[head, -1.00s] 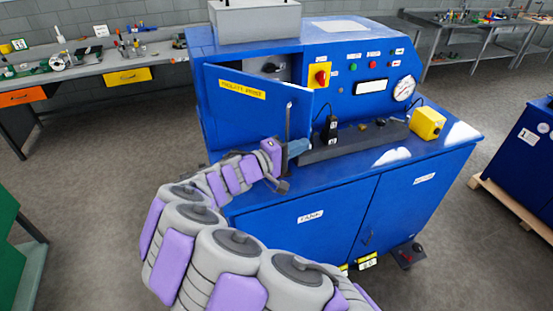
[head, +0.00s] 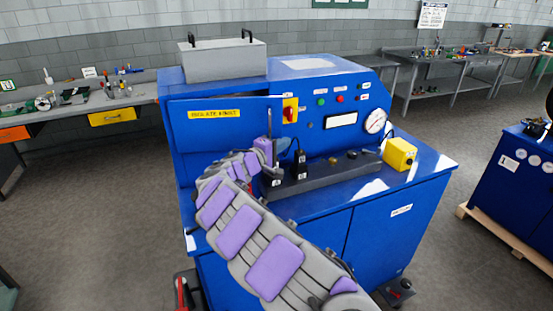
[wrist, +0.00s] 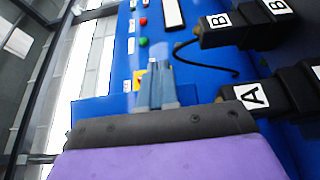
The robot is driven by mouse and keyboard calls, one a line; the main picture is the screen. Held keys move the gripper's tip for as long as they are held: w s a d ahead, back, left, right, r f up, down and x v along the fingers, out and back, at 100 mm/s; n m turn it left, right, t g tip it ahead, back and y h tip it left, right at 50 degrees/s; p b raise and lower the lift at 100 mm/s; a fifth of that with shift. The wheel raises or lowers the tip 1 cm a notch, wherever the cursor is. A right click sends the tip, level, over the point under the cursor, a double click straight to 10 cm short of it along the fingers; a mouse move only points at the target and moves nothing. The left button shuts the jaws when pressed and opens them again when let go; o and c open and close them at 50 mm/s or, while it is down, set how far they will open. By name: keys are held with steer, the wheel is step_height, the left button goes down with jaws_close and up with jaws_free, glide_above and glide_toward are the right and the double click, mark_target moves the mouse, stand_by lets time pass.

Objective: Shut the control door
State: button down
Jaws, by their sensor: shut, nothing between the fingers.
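The control door (head: 225,123) is a blue panel with a yellow label, on the left of the blue machine's upper front. Its right edge overlaps the yellow plate of the red switch (head: 290,114), and it looks slightly ajar; the exact gap is hard to tell. A thin grey upright handle (head: 269,124) is near its right edge. My gripper (wrist: 155,85) is shut and empty. In the wrist view its fingers point toward the yellow plate, with a blue panel beside them.
Black blocks marked with letters (head: 300,163) stand on the dark rail just right of my wrist. A yellow box (head: 400,154) and a gauge (head: 375,121) are farther right. A grey box (head: 222,57) sits on top. Benches stand behind.

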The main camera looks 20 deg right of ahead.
steer(key=w+d+n+t+y+b, duration=0.2)
steer(key=w+n+t+y+b, duration=0.3)
steer(key=w, duration=0.7)
steer(key=shift+d+n+t, duration=0.3)
steer(key=shift+t, duration=0.5)
steer(key=shift+f, duration=0.1)
